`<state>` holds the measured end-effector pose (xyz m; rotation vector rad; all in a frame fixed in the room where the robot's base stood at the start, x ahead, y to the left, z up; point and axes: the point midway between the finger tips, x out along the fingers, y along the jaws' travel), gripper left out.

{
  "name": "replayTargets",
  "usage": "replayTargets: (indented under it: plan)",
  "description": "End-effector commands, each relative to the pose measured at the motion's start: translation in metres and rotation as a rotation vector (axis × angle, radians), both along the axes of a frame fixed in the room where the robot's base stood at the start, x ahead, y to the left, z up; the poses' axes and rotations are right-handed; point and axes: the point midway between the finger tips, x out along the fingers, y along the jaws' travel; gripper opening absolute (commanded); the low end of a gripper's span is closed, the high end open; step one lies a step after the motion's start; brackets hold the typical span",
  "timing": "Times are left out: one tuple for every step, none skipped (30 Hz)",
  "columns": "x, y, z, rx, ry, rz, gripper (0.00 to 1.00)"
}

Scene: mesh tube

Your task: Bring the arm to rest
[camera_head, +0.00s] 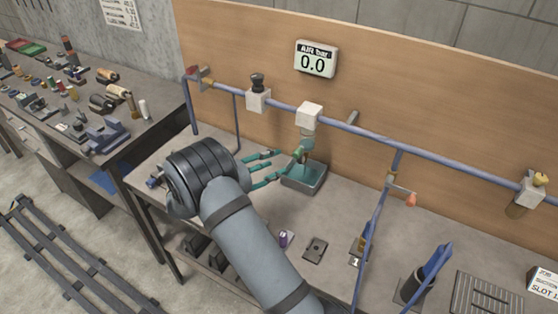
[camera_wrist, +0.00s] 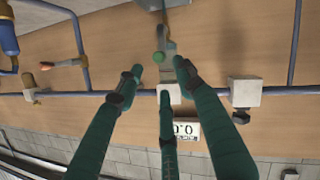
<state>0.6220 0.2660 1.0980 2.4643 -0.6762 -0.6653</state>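My gripper (camera_head: 280,166) has green fingers and reaches from my grey arm toward the bench's back, in front of the pipe. In the wrist view, which is upside down, the gripper's three fingers (camera_wrist: 160,76) are spread apart with nothing held between them. A grey tray (camera_head: 318,184) lies below. I cannot tell whether a fingertip touches the fitting.
A blue pipe (camera_head: 360,137) runs along the wooden board (camera_head: 440,90), with a black-knobbed valve (camera_head: 257,92) and a red-tipped lever (camera_head: 411,199). The gauge (camera_head: 315,61) reads 0.0. The bench front holds a small dark plate (camera_head: 315,250). A cluttered table (camera_head: 150,135) stands left.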

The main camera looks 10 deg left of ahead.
Motion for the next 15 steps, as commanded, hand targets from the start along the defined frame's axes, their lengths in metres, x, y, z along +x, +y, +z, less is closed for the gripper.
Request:
replayTargets:
  plan:
    - [-0.0012,0.0006,0.0005,0.000,0.000,0.000,0.38]
    - [-0.0016,0.0009,0.0006,0.000,0.001,-0.001,0.38]
    - [-0.0018,0.0010,0.0007,0.000,0.001,-0.001,0.38]
    - [-0.0018,0.0011,0.0007,0.000,0.001,-0.001,0.38]
    - [-0.0018,0.0011,0.0007,0.000,0.001,-0.001,0.38]
    - [-0.0017,0.0010,0.0007,0.000,0.000,0.000,0.38]
    - [-0.0016,0.0011,0.0007,0.000,0.000,0.000,0.38]
    - [-0.0016,0.0011,0.0007,0.000,0.000,0.000,0.38]
    - [-0.0015,0.0011,0.0008,0.000,0.000,0.000,0.38]
    - [-0.0013,0.0009,0.0007,0.000,0.000,0.000,0.38]
    - [-0.0009,0.0006,0.0006,0.000,0.000,0.000,0.38]
    - [0.0001,-0.0002,0.0001,-0.001,0.000,-0.001,0.38]
    - [0.0015,-0.0012,-0.0003,-0.001,0.000,-0.001,0.38]
    - [0.0031,-0.0025,-0.0009,-0.001,0.000,-0.001,0.38]
    - [0.0060,-0.0047,-0.0019,0.000,-0.001,-0.002,0.38]
